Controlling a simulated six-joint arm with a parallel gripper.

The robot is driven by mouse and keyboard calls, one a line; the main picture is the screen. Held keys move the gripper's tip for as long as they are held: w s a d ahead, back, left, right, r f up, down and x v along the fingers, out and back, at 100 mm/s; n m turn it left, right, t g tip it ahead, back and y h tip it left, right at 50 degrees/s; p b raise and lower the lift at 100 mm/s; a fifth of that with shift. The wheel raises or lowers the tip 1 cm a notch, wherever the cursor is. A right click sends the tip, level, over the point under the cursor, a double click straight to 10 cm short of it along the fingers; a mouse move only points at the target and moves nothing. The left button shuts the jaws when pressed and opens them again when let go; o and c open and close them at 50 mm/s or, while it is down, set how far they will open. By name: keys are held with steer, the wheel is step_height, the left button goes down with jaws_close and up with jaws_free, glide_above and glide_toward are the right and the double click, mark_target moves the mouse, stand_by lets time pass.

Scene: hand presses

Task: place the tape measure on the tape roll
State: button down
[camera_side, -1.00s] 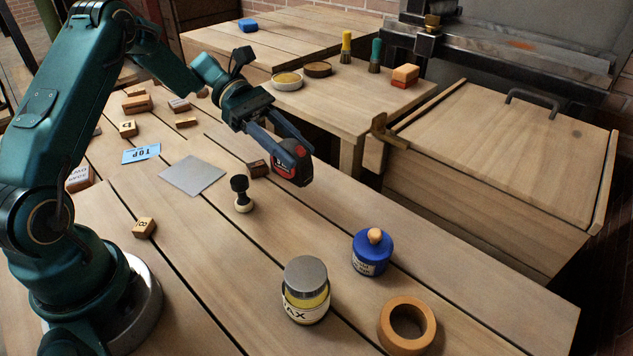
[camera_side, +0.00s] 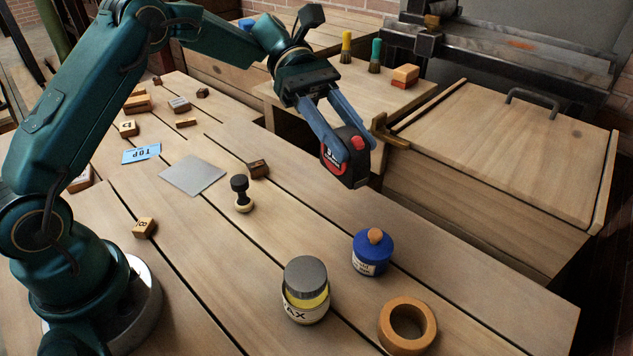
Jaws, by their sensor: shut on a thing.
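The tape measure (camera_side: 347,170) is black and red. My gripper (camera_side: 348,146) is shut on it and holds it in the air, above the far right part of the plank table. The tape roll (camera_side: 408,327) is a tan ring lying flat on the table at the front right, with its hole facing up and nothing on it. My gripper and the tape measure are well behind the roll and a little to its left in the picture.
A blue pot with a rounded tan top (camera_side: 372,252) stands between the tape measure and the roll. A wax jar (camera_side: 306,290) stands left of the roll. A dark-handled stamp (camera_side: 241,194), a metal plate (camera_side: 193,175) and several wooden blocks lie further left. A lidded wooden chest (camera_side: 500,150) stands at right.

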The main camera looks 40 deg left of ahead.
steer(key=s+d+m+g, duration=0.2)
steer(key=s+d, duration=0.1)
steer(key=d, duration=0.3)
glide_above(411, 307)
steer(key=s, duration=0.2)
step_height(411, 307, down, 6)
steer(key=shift+y, duration=0.3)
steer(key=shift+s+d+f, duration=0.1)
steer(key=shift+d+f, duration=0.15)
steer(key=shift+f, duration=0.9)
steer(key=shift+d+f, duration=0.2)
steer(key=shift+f, duration=0.9)
steer(key=shift+f, duration=0.15)
steer(key=shift+c, duration=2.4)
jaws_free()
